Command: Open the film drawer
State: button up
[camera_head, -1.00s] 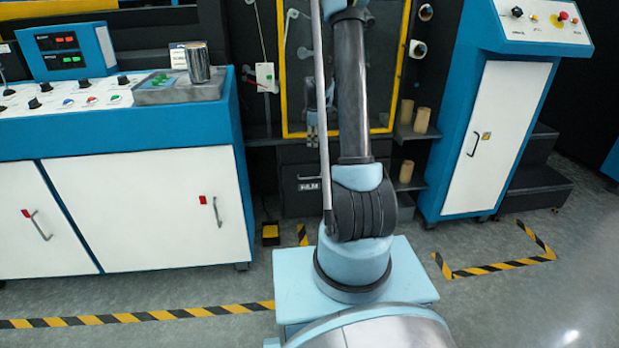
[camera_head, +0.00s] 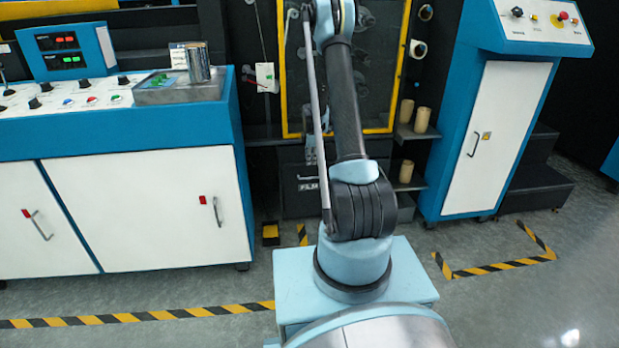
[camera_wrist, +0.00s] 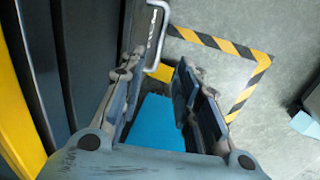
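The film drawer (camera_head: 297,204) is a dark box front with pale FILM lettering, low under the yellow-framed panel in the head view. It looks shut. My arm partly hides its right side. A silver bar handle (camera_wrist: 158,35) shows beyond the fingertips in the wrist view, on a dark front. My gripper (camera_wrist: 160,62) is open, its two fingers apart with nothing held between them. The handle lies just ahead of the left fingertip; I cannot tell if they touch. In the head view, the gripper is mostly hidden by the arm, just above the drawer.
A yellow frame (camera_head: 282,75) stands above the drawer. A white and blue control cabinet (camera_head: 150,210) is at left, another cabinet (camera_head: 497,135) at right. Tan rolls (camera_head: 422,119) sit on shelves to the right. Striped tape (camera_head: 500,266) marks the floor, which is clear before the drawer.

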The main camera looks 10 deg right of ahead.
aim_at(310, 178)
jog(key=f, duration=0.3)
jog(key=w+f, duration=0.1)
jog(key=f, duration=0.3)
jog(key=w+f, duration=0.1)
jog(key=f, duration=0.3)
jog(key=shift+f, duration=0.15)
grip_shut()
jog(key=shift+a, duration=0.1)
